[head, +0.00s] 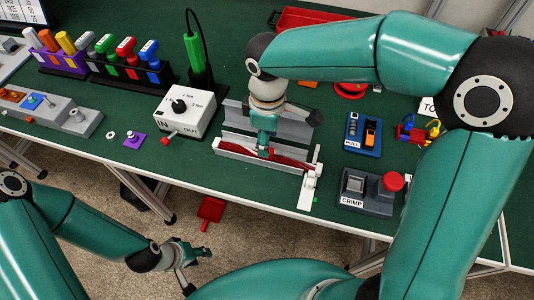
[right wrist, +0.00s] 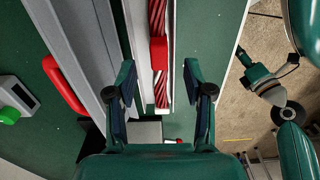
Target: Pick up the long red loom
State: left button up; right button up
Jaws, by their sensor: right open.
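The long red loom (head: 288,160), a bundle of red and pale twisted strands, lies in a grey channel (head: 232,154) near the table's front edge. In the right wrist view the loom (right wrist: 158,88) runs between my fingers and carries a red block-like sleeve. My right gripper (head: 264,150) points down over the loom. In the right wrist view its open fingers (right wrist: 157,80) stand on either side of the loom, with gaps to it. My left gripper (head: 194,268) is low, in front of the table, with its fingers apart and nothing between them.
A white IN/OUT box (head: 186,112) stands left of the channel. A blue PULL block (head: 363,134) and a CRIMP block (head: 367,191) with a red button stand to the right. A white upright piece (head: 311,183) is at the channel's right end. Coloured tools stand in racks (head: 128,75) behind left.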

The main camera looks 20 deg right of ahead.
notch_tip(320, 180, down, 4)
jog(key=shift+w+a+f, duration=0.1)
jog(key=shift+w, duration=0.05)
grip_shut()
